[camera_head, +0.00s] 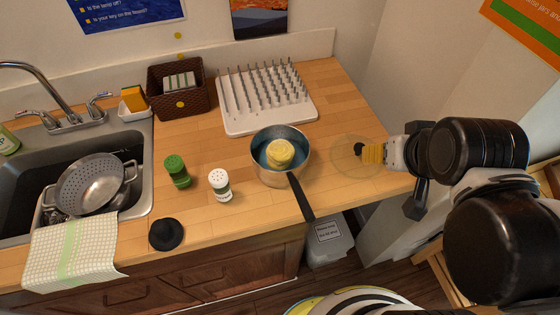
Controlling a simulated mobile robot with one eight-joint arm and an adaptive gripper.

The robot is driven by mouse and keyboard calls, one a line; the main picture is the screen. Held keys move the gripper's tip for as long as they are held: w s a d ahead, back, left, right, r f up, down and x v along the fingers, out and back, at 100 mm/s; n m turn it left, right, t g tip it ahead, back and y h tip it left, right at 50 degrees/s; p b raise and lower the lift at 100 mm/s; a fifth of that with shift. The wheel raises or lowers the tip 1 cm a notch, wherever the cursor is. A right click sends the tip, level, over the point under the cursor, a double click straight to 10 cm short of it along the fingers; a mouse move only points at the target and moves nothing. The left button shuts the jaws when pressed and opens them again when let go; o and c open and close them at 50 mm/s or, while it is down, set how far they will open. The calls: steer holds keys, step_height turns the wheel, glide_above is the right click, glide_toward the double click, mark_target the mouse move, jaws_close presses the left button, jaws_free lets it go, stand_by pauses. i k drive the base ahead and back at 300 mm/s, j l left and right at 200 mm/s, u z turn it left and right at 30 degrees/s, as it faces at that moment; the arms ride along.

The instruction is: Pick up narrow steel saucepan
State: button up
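The narrow steel saucepan (263,173) stands upright near the counter's front edge, in the middle of the view. Its long black handle (300,198) points toward me and sticks out past the edge. A lumpy yellow thing (281,153) sits inside it, over a bluish interior. My gripper (376,154) is right of the saucepan, apart from it, at about counter height.
A transparent round item (345,160), perhaps a glass lid, lies between saucepan and gripper. A white drying rack (240,122) is behind. A green-lidded shaker (177,171), a white shaker (220,185) and a black round item (166,234) stand left. A sink with colander (90,186) is far left.

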mark_target(290, 176)
steer(key=u, duration=2.05)
steer(key=k+l+z, duration=0.1)
steer(key=z, duration=0.4)
steer(key=l+z, duration=0.15)
steer(key=z, duration=0.3)
steer(key=k+l+u, duration=0.1)
steer(key=k, duration=0.25)
